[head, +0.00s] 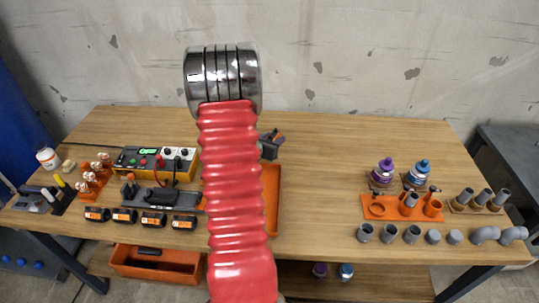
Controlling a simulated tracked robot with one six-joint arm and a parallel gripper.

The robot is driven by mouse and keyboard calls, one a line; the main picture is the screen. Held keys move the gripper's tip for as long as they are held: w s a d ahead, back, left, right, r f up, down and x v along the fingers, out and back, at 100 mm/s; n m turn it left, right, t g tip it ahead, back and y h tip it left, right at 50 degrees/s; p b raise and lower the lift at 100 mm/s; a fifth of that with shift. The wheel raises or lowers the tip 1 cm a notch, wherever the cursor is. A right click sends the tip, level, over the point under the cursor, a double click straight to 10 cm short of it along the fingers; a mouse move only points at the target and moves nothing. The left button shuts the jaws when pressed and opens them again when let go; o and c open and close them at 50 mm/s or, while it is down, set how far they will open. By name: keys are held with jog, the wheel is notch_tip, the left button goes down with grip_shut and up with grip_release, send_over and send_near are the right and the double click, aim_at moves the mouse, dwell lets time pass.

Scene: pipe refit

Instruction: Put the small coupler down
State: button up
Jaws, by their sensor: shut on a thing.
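My red ribbed arm (235,190) rises through the middle of the view to a chrome ringed joint (222,78). It covers what lies behind it. I cannot make out my gripper or anything held in it. Several short grey pipe fittings stand in a row at the table's front right, among them open sockets (388,233) and closed caps (433,237). I cannot tell whether the small coupler is among them.
On the wooden table (330,150), an orange holder (376,211), pipe stubs (465,196) and grey elbows (486,235) are at right. An orange tray (271,190) and a dark device (270,146) are partly hidden. A yellow-black unit (150,160) stands left. Table right of centre is clear.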

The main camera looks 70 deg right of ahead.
jog(key=shift+f, duration=1.4)
jog(key=shift+f, duration=2.05)
jog(key=shift+f, duration=0.1)
jog(key=o, duration=1)
jog(key=shift+o, duration=0.2)
jog(key=shift+a, duration=0.1)
jog(key=v, duration=1.2)
